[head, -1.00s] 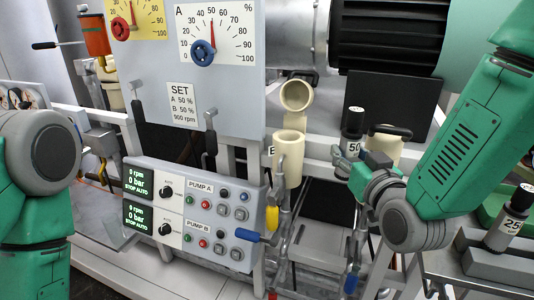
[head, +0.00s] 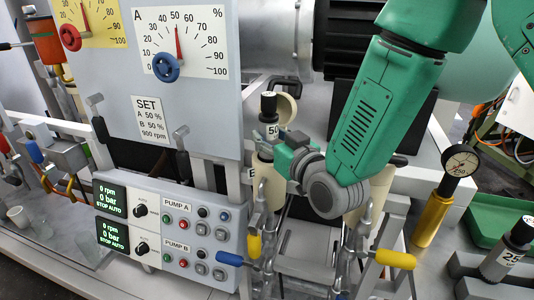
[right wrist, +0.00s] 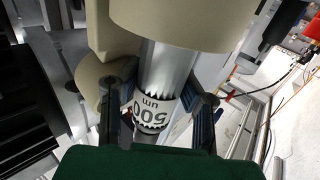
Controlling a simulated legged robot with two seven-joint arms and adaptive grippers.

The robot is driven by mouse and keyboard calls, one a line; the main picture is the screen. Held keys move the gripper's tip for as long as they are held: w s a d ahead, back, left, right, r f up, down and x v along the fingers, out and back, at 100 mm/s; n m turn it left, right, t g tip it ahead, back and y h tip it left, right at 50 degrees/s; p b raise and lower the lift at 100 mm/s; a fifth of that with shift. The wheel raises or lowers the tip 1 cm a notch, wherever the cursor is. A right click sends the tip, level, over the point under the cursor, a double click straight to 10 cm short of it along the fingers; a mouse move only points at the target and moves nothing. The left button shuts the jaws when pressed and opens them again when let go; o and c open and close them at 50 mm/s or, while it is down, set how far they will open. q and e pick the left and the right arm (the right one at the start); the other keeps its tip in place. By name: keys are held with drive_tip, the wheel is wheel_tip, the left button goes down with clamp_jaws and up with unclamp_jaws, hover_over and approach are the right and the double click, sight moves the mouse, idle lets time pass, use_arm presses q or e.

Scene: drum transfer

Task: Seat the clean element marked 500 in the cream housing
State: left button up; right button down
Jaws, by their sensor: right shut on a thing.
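The element marked 500 (right wrist: 152,112) has a black cap, a white label and a pale metal body. In the head view the element (head: 269,112) stands roughly upright above the cream housing (head: 263,172). My right gripper (head: 272,142) is shut on it, and in the right wrist view the fingers (right wrist: 157,112) lie on either side of its label. The metal body runs to the housing (right wrist: 195,22) there; I cannot tell whether its end is inside. The housing's open round lid (head: 288,108) is behind the element. My left gripper is out of view.
Another cream housing (head: 372,195) is partly behind my right arm. A gold-bodied gauge (head: 435,212) and an element marked 25 (head: 510,250) stand at the right. The pump panel (head: 170,228) is at the left. Yellow (head: 396,259) and blue (head: 229,258) valve handles stick out below.

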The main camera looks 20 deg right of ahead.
wheel_tip(320, 180, down, 4)
drive_tip(key=shift+d+r, duration=0.1)
drive_tip(key=shift+r, duration=0.15)
drive_tip(key=shift+d+f, duration=0.1)
drive_tip(key=shift+s, duration=0.1)
